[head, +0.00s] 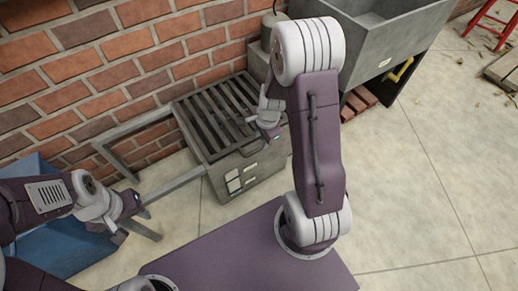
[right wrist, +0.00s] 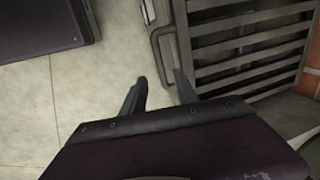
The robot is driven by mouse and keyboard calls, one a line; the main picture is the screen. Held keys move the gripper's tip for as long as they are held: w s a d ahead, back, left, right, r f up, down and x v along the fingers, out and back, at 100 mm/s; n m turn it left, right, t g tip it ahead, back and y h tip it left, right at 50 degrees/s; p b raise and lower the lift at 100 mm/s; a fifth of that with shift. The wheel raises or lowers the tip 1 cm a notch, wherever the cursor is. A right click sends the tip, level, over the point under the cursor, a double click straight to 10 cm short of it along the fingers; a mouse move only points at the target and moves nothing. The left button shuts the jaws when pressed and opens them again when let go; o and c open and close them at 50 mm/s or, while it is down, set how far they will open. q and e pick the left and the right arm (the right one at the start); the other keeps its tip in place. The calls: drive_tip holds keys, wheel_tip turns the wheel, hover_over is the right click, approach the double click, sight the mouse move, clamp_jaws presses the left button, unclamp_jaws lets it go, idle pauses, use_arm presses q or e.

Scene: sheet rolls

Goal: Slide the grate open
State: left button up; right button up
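The grate (head: 212,118) is a dark slatted panel lying on top of a grey box (head: 255,180) against the brick wall. In the right wrist view its slats (right wrist: 250,48) fill the upper right, with a metal loop handle (right wrist: 155,45) on its edge. My right gripper (head: 254,135) is over the grate's right part. In the right wrist view its two fingers (right wrist: 160,82) are apart, with the near end of the handle close to or between the tips; contact cannot be told. My left gripper (head: 132,222) is at the left, away from the grate; its finger opening is unclear.
A grey metal rail frame (head: 172,186) extends left from the box, with open space between its bars. A blue container (head: 75,250) stands at the lower left. A grey sink-like basin (head: 400,35) is at the back right. The floor (head: 430,190) on the right is clear.

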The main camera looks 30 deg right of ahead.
sight(259, 149)
drive_tip(key=f+b, duration=0.1)
drive_tip(key=f, duration=0.1)
drive_tip(key=w+f+b, duration=0.1)
drive_tip(key=f+b, duration=0.1)
drive_tip(key=f, duration=0.1)
drive_tip(key=f+b, duration=0.1)
drive_tip(key=f, duration=0.1)
drive_tip(key=shift+w+f, duration=0.25)
drive_tip(key=shift+f, duration=0.05)
clamp_jaws()
idle(0.9)
